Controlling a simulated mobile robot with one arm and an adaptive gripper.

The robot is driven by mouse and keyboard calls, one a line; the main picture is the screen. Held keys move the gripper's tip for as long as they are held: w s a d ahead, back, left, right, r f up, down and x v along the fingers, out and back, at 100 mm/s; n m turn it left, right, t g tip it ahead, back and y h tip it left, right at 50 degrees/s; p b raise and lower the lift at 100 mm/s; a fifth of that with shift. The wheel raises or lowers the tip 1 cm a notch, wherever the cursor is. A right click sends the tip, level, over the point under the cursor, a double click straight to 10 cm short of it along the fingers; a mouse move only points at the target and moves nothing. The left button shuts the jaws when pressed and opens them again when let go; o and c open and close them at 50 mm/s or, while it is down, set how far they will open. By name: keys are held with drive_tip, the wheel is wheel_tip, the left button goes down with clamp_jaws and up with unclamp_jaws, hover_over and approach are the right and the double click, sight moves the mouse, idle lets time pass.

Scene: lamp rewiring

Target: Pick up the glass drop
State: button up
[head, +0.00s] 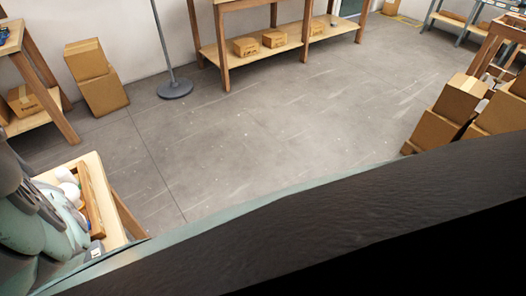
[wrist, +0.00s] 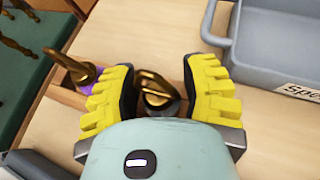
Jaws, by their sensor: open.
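No clear glass drop can be made out in either view. In the wrist view my gripper (wrist: 163,76) is open, its yellow ribbed fingers on either side of a brass ring-shaped piece (wrist: 153,82). A grey rounded part sits under the brass piece, partly hidden by my gripper; I cannot tell whether the fingers touch either. Another brass piece (wrist: 78,70) with a purple base stands to the left of the left finger. In the head view my gripper is not seen.
A grey bin (wrist: 285,45) with a partly cut-off label stands right of my gripper on a pale wooden bench top (wrist: 135,28). A dark green surface (wrist: 30,75) with brass pieces lies left. In the head view, the floor (head: 260,120) is open; cardboard boxes (head: 450,105) stand right.

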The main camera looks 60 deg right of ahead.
drive_tip(key=shift+c, duration=0.2)
clamp_jaws()
idle(0.6)
